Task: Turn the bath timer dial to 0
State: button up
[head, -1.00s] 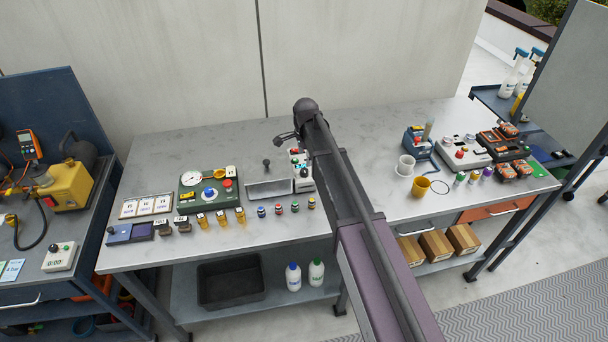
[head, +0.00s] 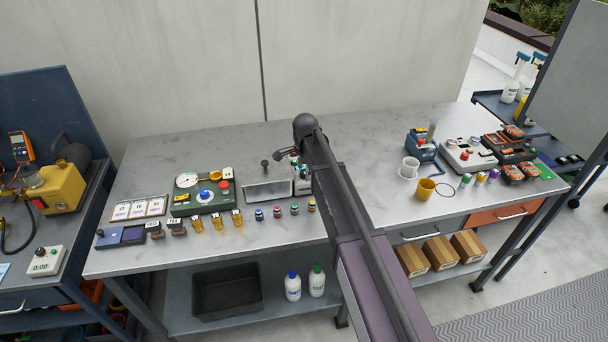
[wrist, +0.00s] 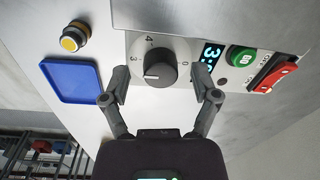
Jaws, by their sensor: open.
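The black timer dial (wrist: 154,67) sits on a pale round scale on a light metal panel in the wrist view. The figures 3, 4 and 0 show around it, and a pale pointer line lies on its lower left part. My gripper (wrist: 160,76) is open, with one finger on each side of the dial; I cannot tell whether either touches it. A lit blue display (wrist: 211,54) beside the dial is partly hidden by the right finger. In the head view, the bath unit (head: 301,186) is partly hidden behind my arm.
In the wrist view, a green button (wrist: 243,58) and a red rocker switch (wrist: 272,74) sit right of the display. A blue tray (wrist: 72,80) and a yellow-topped vial (wrist: 74,37) are left. A metal trough (head: 268,190) stands beside the bath unit in the head view.

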dwell(0.3)
grip_shut()
